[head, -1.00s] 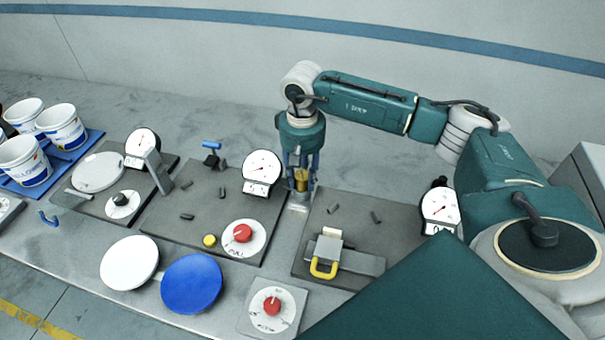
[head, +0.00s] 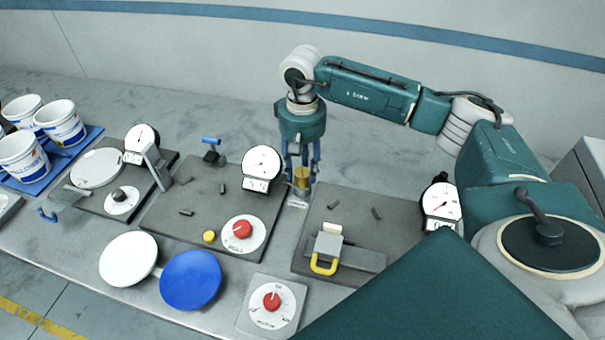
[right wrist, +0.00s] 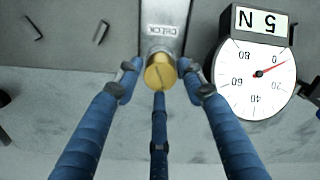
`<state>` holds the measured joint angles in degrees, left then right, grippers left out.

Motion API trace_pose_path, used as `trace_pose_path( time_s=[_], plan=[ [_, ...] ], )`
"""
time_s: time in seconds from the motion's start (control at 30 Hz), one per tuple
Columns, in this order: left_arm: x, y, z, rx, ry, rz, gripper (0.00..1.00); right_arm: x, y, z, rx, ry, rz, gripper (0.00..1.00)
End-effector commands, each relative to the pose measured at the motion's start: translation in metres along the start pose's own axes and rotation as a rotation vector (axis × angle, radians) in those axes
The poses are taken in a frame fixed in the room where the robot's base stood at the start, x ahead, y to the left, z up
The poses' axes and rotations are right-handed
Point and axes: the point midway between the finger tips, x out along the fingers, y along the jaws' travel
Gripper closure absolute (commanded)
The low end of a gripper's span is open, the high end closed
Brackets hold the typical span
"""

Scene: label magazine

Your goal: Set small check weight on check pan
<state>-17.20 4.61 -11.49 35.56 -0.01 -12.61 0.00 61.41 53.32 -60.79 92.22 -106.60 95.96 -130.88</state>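A small brass weight (head: 302,176) stands upright at the back of the bench, between two dark mats. In the right wrist view the brass weight (right wrist: 160,72) is at the end of a light grey metal strip (right wrist: 172,12) labelled CHECK. The labelled strip also shows in the head view (head: 297,204). It appears to rest there, though its underside is hidden. My right gripper (head: 301,166) is pointing down just above it. Its blue fingers are spread around the weight, with gaps at the sides in the wrist view. My left gripper is not in view.
A round dial (head: 262,162) stands close left of the weight; its display reads 5 N in the wrist view. Another dial (head: 440,202) stands right. White (head: 129,258) and blue (head: 191,280) discs lie in front. White buckets (head: 60,124) stand far left.

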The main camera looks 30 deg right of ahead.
Motion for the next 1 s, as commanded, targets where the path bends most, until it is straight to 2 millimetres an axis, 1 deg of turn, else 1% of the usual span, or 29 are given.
trace_pose_path(
  time_s=[0.03, 0.3, 0.4, 0.5, 0.7, 1.0],
  plan=[
    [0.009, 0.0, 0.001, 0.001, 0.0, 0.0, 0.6, -0.008, 0.0, -0.002, 0.0, 0.008, -0.002, 0.6],
    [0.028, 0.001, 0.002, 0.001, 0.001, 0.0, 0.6, -0.067, -0.001, -0.002, 0.0, 0.006, -0.003, 0.6],
    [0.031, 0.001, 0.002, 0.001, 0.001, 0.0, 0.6, -0.082, -0.001, -0.001, -0.001, 0.004, -0.001, 0.6],
    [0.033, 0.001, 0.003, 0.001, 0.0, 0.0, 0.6, -0.092, 0.0, -0.001, 0.0, 0.002, 0.0, 0.6],
    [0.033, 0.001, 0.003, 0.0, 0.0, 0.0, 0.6, -0.098, 0.0, 0.0, 0.0, 0.0, 0.0, 0.6],
    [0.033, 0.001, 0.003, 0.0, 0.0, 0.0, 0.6, -0.098, 0.0, 0.0, 0.0, 0.0, 0.0, 0.6]
  ],
)
